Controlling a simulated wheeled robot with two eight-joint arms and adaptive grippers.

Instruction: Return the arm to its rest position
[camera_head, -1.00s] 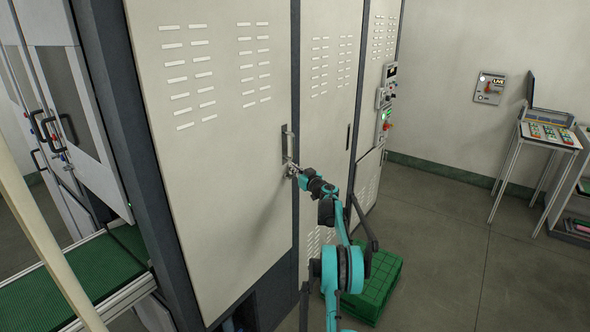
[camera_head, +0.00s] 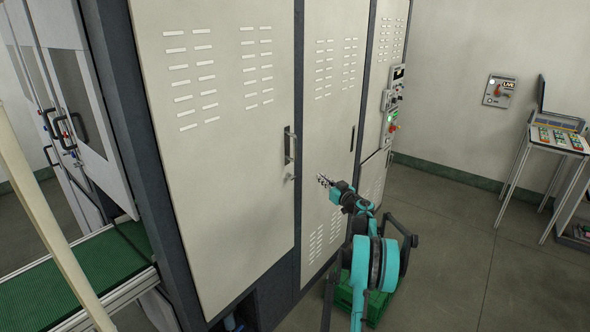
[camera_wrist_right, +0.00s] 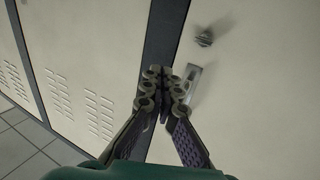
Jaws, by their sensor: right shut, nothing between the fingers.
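My right gripper (camera_head: 325,181) is shut and empty. It stands in front of the cabinet, to the right of the cabinet door's handle (camera_head: 289,146) and apart from it. The right arm is teal and black and comes up from the bottom of the head view. In the right wrist view the gripper's fingertips (camera_wrist_right: 163,80) meet, and the handle (camera_wrist_right: 192,76) shows behind them with a round dark lock (camera_wrist_right: 205,39) near it. My left gripper is not in view.
The tall cabinet door (camera_head: 220,200) looks closed. A green crate (camera_head: 378,303) stands on the floor, partly behind my right arm. A green conveyor (camera_head: 75,275) lies at the left. A small table (camera_head: 560,140) stands at the right. The floor between is clear.

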